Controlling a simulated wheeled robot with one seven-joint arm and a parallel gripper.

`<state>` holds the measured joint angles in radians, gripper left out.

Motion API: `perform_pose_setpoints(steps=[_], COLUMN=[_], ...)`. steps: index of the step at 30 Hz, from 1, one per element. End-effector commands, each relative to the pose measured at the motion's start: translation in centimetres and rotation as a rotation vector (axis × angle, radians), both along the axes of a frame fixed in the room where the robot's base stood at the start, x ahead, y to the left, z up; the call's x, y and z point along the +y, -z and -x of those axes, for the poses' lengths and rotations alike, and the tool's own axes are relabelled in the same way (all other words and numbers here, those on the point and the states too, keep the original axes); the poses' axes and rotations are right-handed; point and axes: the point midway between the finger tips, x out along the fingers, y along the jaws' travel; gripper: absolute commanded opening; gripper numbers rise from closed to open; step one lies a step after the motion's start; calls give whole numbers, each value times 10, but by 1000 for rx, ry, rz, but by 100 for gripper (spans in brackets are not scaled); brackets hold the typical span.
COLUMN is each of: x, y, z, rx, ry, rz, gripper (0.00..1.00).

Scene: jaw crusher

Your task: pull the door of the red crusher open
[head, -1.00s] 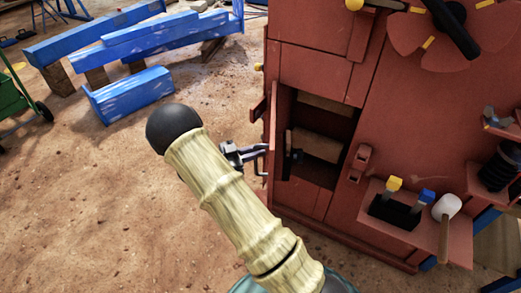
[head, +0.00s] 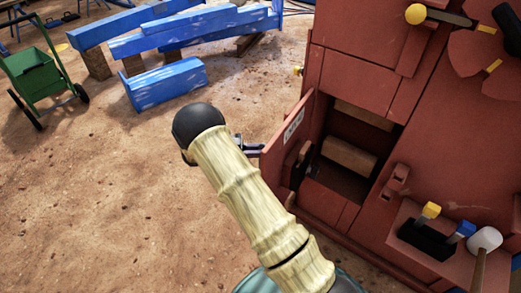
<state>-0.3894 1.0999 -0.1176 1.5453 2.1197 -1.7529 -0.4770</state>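The red crusher (head: 450,130) stands on the right in the head view. Its small red door (head: 284,150) stands open, swung out to the left of a dark opening (head: 350,160). A white label shows on the door face. My gripper (head: 252,148) is at the door's left, outer edge, mostly hidden behind my arm. Only a small grey-purple part of it shows, at or very near that edge. Whether its fingers are closed on anything is hidden, and no handle can be made out.
Blue beams (head: 190,35) lie on wooden blocks at the back, with a shorter blue block (head: 165,84) nearer. A green cart (head: 40,75) stands at the far left. A shelf with tools (head: 430,240) juts from the crusher at lower right.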

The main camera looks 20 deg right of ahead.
Motion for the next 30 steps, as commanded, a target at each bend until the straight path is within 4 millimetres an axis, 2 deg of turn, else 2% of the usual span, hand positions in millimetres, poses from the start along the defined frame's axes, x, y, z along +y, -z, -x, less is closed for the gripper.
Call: perform_pose_setpoints(steps=[8, 9, 11, 20, 30], x=[-1, -2, -4, -8, 10], y=[2, 2, 2, 1, 1], z=[1, 1, 2, 1, -3], rx=[4, 4, 4, 2, 1], ry=[6, 8, 11, 16, 4], rz=[-5, -5, -5, -3, -2], gripper=[0, 18, 30, 31, 31])
